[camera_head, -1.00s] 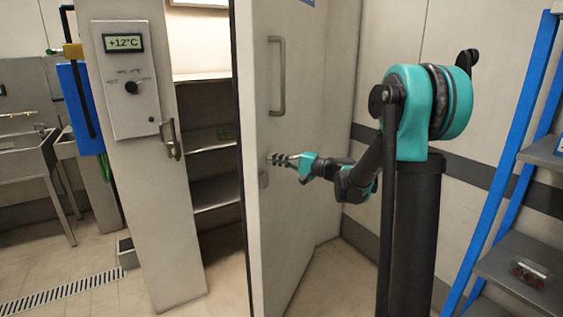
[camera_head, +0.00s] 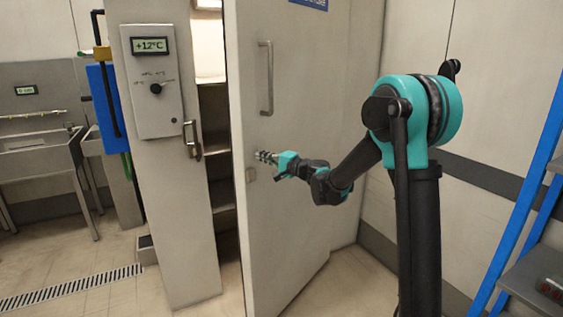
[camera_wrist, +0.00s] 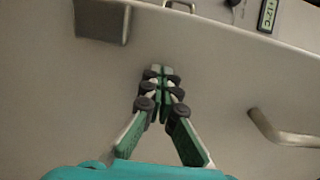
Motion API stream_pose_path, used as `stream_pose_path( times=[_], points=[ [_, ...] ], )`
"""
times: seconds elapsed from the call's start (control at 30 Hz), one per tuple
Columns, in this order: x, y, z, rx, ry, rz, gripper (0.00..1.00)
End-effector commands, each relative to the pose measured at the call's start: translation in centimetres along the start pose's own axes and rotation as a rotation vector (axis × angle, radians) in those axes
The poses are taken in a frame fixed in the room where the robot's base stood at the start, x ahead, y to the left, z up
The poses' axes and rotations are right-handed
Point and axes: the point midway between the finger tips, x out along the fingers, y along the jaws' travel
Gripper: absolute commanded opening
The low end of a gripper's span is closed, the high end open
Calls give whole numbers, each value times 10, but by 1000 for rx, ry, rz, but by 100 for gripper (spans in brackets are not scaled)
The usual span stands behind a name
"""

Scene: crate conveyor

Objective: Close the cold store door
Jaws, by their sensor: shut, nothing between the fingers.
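The cold store door (camera_head: 290,190) is a tall pale panel standing partly open, with a narrow gap between its left edge and the door post. A vertical bar handle (camera_head: 266,78) is on its face; it also shows in the wrist view (camera_wrist: 285,130). The door post carries a metal latch (camera_head: 192,138). My gripper (camera_head: 262,156) is shut and empty, with its fingertips at the door face, below the bar handle. In the wrist view my gripper (camera_wrist: 158,72) points at the plain door surface; whether it touches cannot be told for certain.
A control box (camera_head: 152,80) on the post reads +12°C. Shelves (camera_head: 221,160) show through the gap. A sink unit (camera_head: 45,165) and a floor drain (camera_head: 70,287) are at left. A blue-framed rack (camera_head: 520,210) stands at right. Floor before the post is clear.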

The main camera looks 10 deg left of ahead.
Motion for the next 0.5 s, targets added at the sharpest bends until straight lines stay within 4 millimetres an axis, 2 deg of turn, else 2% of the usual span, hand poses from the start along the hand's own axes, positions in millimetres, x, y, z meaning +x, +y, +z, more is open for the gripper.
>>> stream_pose_path(
  times=[0.03,0.1,0.3,0.5],
  points=[
    [21,0,5,0,17,0,0],
    [46,0,6,0,51,0,0],
    [116,0,4,0,147,0,0],
    [178,0,-6,0,197,0,0]
  ],
)
